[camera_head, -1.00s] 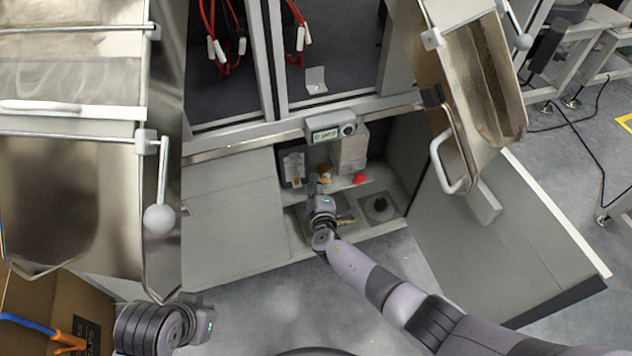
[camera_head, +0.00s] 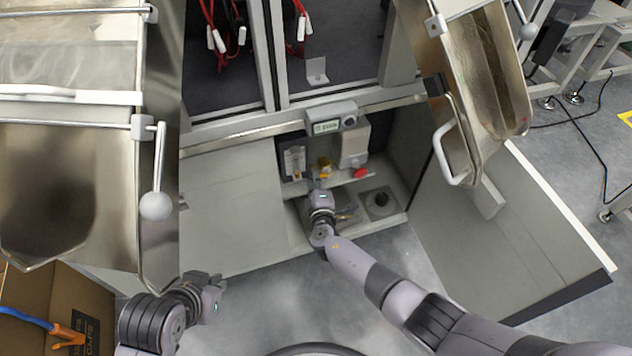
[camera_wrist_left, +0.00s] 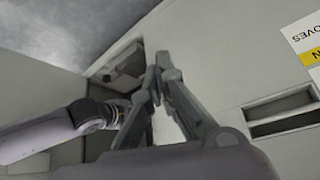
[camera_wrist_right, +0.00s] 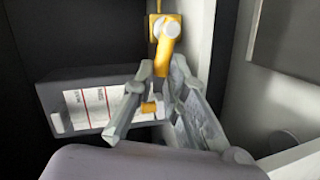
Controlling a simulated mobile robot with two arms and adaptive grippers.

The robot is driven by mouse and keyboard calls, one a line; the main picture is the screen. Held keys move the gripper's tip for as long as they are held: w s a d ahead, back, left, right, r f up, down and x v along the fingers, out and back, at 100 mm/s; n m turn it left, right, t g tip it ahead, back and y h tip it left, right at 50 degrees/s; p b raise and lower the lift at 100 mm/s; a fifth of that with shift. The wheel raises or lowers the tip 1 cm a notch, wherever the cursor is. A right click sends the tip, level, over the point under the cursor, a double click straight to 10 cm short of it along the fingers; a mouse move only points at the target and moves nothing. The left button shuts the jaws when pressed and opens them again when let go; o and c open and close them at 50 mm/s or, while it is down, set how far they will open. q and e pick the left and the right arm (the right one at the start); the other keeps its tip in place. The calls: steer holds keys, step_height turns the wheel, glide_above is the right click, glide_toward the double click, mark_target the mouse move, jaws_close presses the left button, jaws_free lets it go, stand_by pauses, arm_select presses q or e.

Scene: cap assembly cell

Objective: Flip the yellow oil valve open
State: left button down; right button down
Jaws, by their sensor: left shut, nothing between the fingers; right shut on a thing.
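The yellow oil valve (camera_head: 324,166) is inside the open lower cabinet, small in the head view. In the right wrist view it shows as a yellow fitting (camera_wrist_right: 169,28) with a white round face, on an upright pipe against the back corner. My right gripper (camera_wrist_right: 161,69) is shut with its fingertips on the lower end of this fitting; the exact contact is partly hidden by the fingers. Another yellow piece (camera_wrist_right: 149,107) shows between the fingers, lower down. My left gripper (camera_wrist_left: 158,68) is shut and empty, away from the cabinet at the lower left of the head view (camera_head: 217,284).
A dark box with a white and red label (camera_wrist_right: 88,107) sits behind the right fingers. A red knob (camera_head: 361,173) is right of the valve. The cabinet door (camera_head: 500,225) stands open at right. A steel hopper (camera_head: 60,200) and cardboard box (camera_head: 35,310) are at left.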

steer(key=shift+f+n+h+b, duration=0.35)
steer(key=shift+n+b, duration=0.35)
steer(key=shift+b, duration=0.3)
arm_select(q)
steer(key=w+d+r+t+h, duration=0.1)
steer(key=w+d+r+t, duration=0.2)
steer(key=w+r+t, duration=0.3)
steer(key=w, duration=0.3)
steer(key=shift+w+d+r+h, duration=0.2)
steer(key=shift+d+r+h, duration=0.05)
steer(key=shift+r+h, duration=0.15)
arm_select(e)
steer(key=c, duration=1.9)
jaws_free()
steer(key=shift+s, duration=0.1)
steer(key=v, duration=0.7)
steer(key=shift+s, duration=0.4)
